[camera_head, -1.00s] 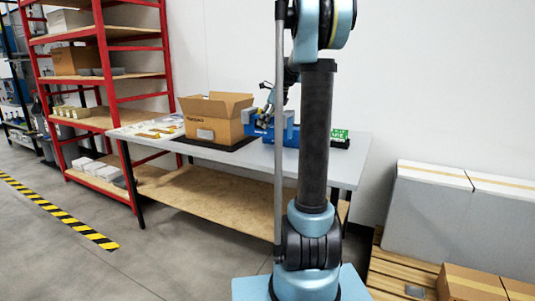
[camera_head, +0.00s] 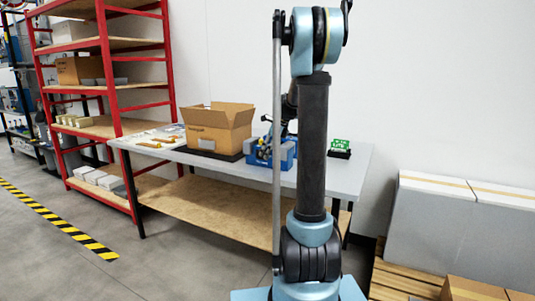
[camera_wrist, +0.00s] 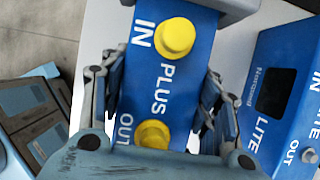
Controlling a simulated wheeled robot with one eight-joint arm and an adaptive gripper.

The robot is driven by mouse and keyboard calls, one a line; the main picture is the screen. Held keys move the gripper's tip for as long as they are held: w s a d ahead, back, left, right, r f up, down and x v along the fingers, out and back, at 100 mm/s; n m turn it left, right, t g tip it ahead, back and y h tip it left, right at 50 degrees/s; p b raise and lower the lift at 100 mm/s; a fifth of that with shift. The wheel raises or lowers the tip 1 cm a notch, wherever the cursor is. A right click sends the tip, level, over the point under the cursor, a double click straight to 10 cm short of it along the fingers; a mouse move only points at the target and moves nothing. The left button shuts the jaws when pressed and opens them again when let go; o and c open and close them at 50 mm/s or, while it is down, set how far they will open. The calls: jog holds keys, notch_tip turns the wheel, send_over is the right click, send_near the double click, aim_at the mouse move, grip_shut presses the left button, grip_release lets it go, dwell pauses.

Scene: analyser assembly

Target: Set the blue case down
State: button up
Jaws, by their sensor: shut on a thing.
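The blue case (camera_wrist: 172,82), marked IN, PLUS and OUT with two yellow knobs, is between the fingers of my gripper (camera_wrist: 155,105) in the wrist view. The fingers are shut on its sides. In the head view my gripper (camera_head: 268,148) is low over the table (camera_head: 215,169), with blue bodies around it, partly hidden by my arm. I cannot tell whether the held case touches the tabletop. A second blue case (camera_wrist: 280,95), marked LITE with a dark window, stands to its right in the wrist view, apart from it.
An open cardboard box (camera_head: 215,125) stands left of the blue cases on a dark mat. Green boards in a black holder (camera_head: 340,147) stand to the right. Small parts lie at the table's left end. A red shelf (camera_head: 108,90) is left; grey boxes (camera_head: 465,230) are right.

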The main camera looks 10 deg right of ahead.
jog(key=o, duration=1.8)
jog(key=v, duration=1.2)
jog(key=shift+a, duration=0.1)
jog(key=s+a+f+n+h, duration=0.1)
jog(key=s+a+f+n, duration=0.2)
jog(key=s, duration=0.5)
jog(key=s+f+n, duration=0.2)
jog(key=s+n, duration=0.4)
jog(key=s, duration=0.2)
jog(key=s+a+f+n+h, duration=0.1)
jog(key=s+a+f+n, duration=0.2)
jog(key=s, duration=0.5)
jog(key=s+d+f+n+h, duration=0.1)
jog(key=s+f+n+h, duration=0.1)
jog(key=s+f+n, duration=1.1)
jog(key=s+f, duration=0.1)
jog(key=s, duration=0.3)
jog(key=shift+s+d+f+g, duration=0.2)
jog(key=shift+d+g, duration=0.1)
jog(key=shift+d, duration=0.1)
